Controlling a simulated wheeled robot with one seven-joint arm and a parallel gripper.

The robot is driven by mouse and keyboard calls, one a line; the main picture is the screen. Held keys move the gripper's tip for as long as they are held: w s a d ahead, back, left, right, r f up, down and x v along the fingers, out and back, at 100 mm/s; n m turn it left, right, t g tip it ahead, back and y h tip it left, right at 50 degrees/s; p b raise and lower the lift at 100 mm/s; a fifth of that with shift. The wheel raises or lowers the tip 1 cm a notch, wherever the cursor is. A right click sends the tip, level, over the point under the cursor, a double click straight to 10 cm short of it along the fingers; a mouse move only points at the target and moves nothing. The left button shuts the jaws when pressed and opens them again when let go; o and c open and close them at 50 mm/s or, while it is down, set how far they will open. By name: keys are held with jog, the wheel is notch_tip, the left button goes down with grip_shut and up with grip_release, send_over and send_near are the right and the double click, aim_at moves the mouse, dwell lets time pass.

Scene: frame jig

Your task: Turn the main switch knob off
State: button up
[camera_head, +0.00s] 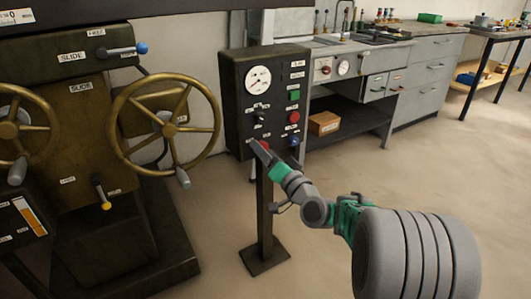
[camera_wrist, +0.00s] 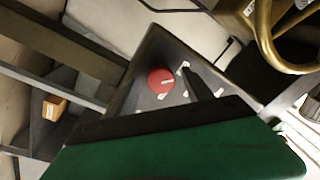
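The dark control box (camera_head: 236,105) stands on a post in the head view. A red knob (camera_head: 265,146) sits low on its front face, partly covered by my gripper (camera_head: 258,150). In the wrist view a round red knob (camera_wrist: 161,80) with a white pointer mark shows on the panel; its label is too small to read. My gripper's dark and green parts fill the lower wrist view, and its end is close to the panel beside the red knob. I see no clear grip on the knob, and the finger gap is hidden.
The box also carries a dial gauge (camera_head: 258,80), a green button (camera_head: 294,95), a red button (camera_head: 294,117) and a blue knob (camera_head: 294,140). A brass handwheel (camera_head: 205,130) stands close on the left. Open floor lies to the right.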

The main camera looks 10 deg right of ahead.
jog(key=r+p+v, duration=0.1)
jog(key=v, duration=0.7)
jog(key=s+a+r+n+g+p, duration=0.25)
jog(key=a+r+g+p, duration=0.2)
jog(key=p, duration=0.55)
jog(key=s+a+r+n+g+p, duration=0.1)
jog(key=a+r+n+g+p, duration=0.25)
jog(key=r+p, duration=0.45)
jog(key=s+d+r+g+h+p, duration=0.2)
jog(key=s+r+p, duration=0.6)
jog(key=p, duration=0.4)
jog(key=s+d+r+g+h+p, duration=0.3)
jog(key=s+r+p, duration=0.6)
jog(key=p, duration=0.3)
jog(key=shift+r+m+g+h, duration=0.3)
jog(key=shift+g+h, duration=0.2)
jog(key=shift+g, duration=0.5)
